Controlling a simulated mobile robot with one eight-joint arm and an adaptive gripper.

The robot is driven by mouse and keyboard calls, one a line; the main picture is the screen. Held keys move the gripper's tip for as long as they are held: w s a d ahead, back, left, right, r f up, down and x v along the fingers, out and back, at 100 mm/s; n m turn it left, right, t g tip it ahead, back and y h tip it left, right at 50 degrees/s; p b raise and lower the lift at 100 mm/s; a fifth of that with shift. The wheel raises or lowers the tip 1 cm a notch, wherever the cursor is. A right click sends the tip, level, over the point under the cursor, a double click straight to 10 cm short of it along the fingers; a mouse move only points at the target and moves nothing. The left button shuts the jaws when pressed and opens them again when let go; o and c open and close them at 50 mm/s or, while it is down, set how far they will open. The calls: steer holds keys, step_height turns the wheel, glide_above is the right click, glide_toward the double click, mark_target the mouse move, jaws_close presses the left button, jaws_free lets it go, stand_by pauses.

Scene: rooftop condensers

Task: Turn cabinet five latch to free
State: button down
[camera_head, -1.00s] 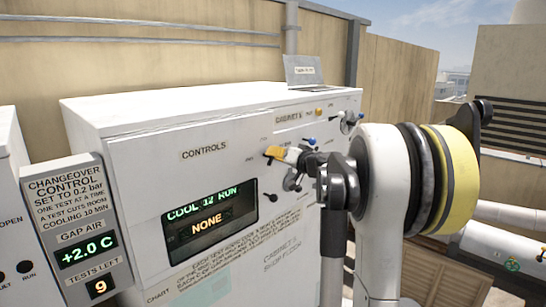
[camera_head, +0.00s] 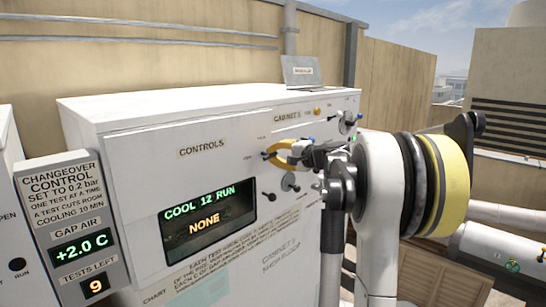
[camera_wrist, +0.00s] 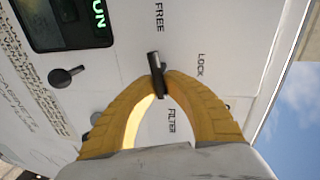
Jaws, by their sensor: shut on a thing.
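The latch is a small black bar handle (camera_wrist: 155,72) on the white cabinet front (camera_head: 130,195). In the wrist view, the yellow fingers of my gripper (camera_wrist: 160,84) meet around it, so the gripper is shut on the latch. The bar lies lengthwise between the printed words FREE (camera_wrist: 159,17) and FILTER (camera_wrist: 171,121), its upper end towards FREE; LOCK (camera_wrist: 200,65) is off to its right. In the head view my gripper (camera_head: 268,155) reaches the panel from the right, and its fingers hide most of the latch.
A black knob (camera_head: 268,196) sits below the gripper; it also shows in the wrist view (camera_wrist: 66,76). A lit display (camera_head: 208,215) reads COOL 12 RUN and NONE. A grey changeover control box (camera_head: 70,230) stands at left.

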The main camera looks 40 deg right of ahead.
steer(key=shift+m, duration=0.5)
steer(key=shift+y, duration=0.3)
steer(key=c, duration=1.4)
jaws_free()
steer(key=shift+s, duration=0.1)
steer(key=v, duration=1.2)
